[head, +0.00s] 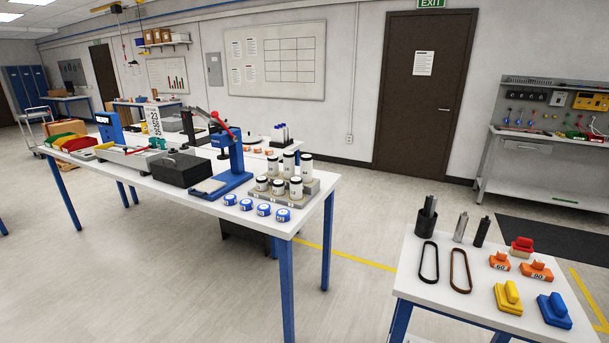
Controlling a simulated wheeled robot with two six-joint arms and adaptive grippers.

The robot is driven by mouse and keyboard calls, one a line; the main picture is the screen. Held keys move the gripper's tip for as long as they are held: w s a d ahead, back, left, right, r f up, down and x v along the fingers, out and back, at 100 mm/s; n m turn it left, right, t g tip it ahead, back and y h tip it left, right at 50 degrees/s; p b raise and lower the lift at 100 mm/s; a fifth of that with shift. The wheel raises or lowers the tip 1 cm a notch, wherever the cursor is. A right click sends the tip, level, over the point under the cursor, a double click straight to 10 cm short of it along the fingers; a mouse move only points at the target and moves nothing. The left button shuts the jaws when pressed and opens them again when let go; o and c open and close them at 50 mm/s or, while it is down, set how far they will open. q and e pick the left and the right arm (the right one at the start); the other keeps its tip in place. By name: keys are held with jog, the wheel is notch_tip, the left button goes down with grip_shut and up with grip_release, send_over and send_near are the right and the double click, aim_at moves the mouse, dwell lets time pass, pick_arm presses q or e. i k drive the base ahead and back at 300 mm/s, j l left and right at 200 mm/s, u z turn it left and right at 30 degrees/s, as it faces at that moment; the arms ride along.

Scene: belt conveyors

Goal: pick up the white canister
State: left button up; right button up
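Several white canisters with dark bands stand upright in two rows on a grey stepped rack at the right end of the long white table. One white canister (306,168) is at the back right of the rack (315,188), and another white canister (296,189) is at the front right. The front ones partly hide those behind. Which one the task means I cannot tell. None is held. Neither of my grippers is in view.
A blue press (235,160) with a red handle and a dark box (182,170) stand left of the rack. Blue-and-white round tins (264,209) line the front edge. A nearer white table (430,290) at right carries belts and coloured blocks. Open floor lies between the tables.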

aim_at(288, 157)
jog(key=i+j+z, duration=0.1)
jog(key=i+j, duration=0.45)
jog(key=i+j+z, duration=0.15)
jog(key=i+j, duration=0.4)
jog(key=j, duration=0.2)
jog(key=i+j+z, duration=0.15)
jog(key=i+j, duration=0.35)
jog(key=j, duration=0.25)
jog(key=i+j+z, duration=0.15)
jog(key=j, duration=0.2)
jog(key=i+j, duration=0.3)
jog(key=j+z, duration=0.05)
jog(key=j, duration=0.05)
